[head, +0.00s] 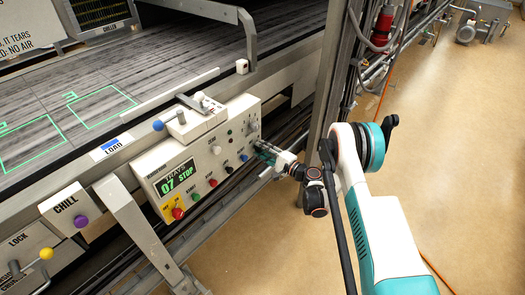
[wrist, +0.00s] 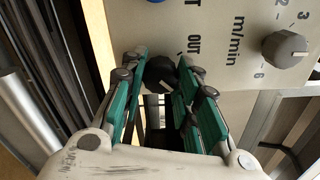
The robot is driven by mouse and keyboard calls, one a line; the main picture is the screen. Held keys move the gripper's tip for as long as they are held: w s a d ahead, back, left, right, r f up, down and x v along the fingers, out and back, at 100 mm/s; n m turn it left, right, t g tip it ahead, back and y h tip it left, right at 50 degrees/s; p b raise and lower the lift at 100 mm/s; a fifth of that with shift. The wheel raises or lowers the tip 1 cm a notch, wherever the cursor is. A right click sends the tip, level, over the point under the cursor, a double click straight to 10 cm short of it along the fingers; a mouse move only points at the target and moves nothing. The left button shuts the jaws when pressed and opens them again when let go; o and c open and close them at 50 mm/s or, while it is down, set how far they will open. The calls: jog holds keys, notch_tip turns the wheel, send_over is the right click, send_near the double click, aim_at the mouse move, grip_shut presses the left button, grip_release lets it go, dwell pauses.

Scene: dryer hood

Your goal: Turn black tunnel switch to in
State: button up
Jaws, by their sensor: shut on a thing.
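The black tunnel switch (wrist: 159,72) is a dark knob on the pale panel face in the wrist view, beside printed "OUT" labels. My gripper (wrist: 161,78) has its green-padded fingers on both sides of the knob and is shut on it. In the head view my gripper (head: 264,153) reaches the right end of the control box (head: 205,145) from the right. There the fingers hide the switch. The knob's exact pointing direction cannot be read.
A grey m/min dial (wrist: 285,49) sits just right of my fingers in the wrist view. A blue button (head: 244,158) and a red button (head: 213,182) are on the same box. A metal post (head: 327,75) stands close to my arm. Open floor lies right.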

jog(key=o, duration=1.1)
jog(key=shift+d, duration=0.1)
jog(key=shift+c, duration=0.2)
